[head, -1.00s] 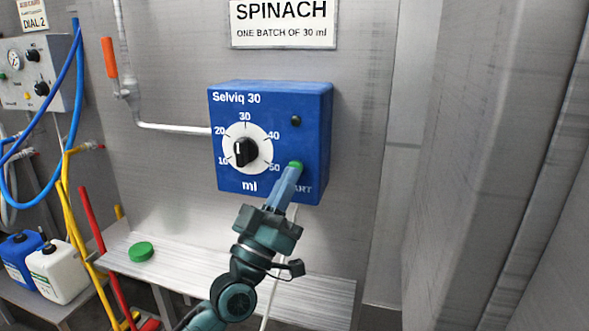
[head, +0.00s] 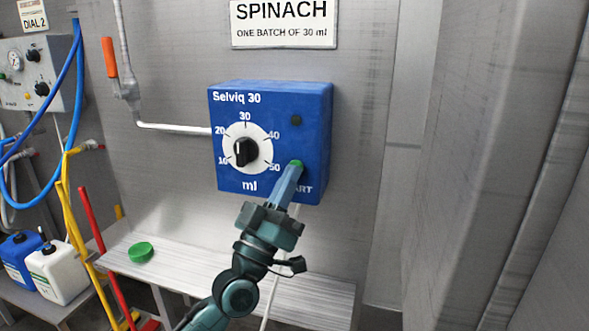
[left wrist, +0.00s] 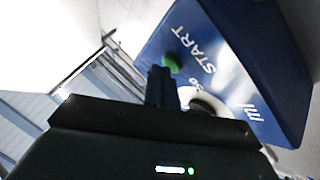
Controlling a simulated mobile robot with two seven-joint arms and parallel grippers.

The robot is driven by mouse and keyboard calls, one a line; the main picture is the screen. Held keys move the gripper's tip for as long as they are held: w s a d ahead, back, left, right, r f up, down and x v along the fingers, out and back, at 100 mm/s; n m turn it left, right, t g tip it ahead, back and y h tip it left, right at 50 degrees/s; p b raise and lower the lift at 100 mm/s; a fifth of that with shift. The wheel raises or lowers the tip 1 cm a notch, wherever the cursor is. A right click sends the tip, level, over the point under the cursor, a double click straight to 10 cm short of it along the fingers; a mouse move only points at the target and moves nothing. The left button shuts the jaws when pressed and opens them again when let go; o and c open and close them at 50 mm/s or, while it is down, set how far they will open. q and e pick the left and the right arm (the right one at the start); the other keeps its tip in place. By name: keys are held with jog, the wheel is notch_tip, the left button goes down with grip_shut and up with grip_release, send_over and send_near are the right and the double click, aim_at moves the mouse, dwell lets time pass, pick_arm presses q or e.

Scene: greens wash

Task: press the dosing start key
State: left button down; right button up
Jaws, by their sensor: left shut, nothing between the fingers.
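The blue dosing box (head: 270,105), marked "Selviq 30", is on the steel wall. Its green start key (head: 297,163) is at the lower right, beside the partly covered word START. My left gripper (head: 294,173) is shut and empty, its fingertips at the lower edge of the key. In the left wrist view the fingertips (left wrist: 162,72) overlap the edge of the green key (left wrist: 173,63); I cannot tell whether it is pressed in. The white dial (head: 262,137) has a black knob (head: 246,152). A dark round lamp (head: 296,120) sits above the key. My right gripper is not in view.
A steel shelf (head: 190,262) below the box holds a green cap (head: 141,252). A sign (head: 284,24) above reads SPINACH, one batch of 30 ml. Hoses, pipes and two canisters (head: 58,272) are at left. A grey steel surface (head: 480,160) stands at right.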

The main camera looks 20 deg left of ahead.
pick_arm(q)
jog(key=shift+w, duration=0.15)
dwell(0.4)
jog(key=shift+s+p, duration=0.4)
jog(key=shift+s, duration=0.5)
jog(key=s+p, duration=0.2)
jog(key=s, duration=0.3)
jog(key=shift+a, duration=0.15)
dwell(0.6)
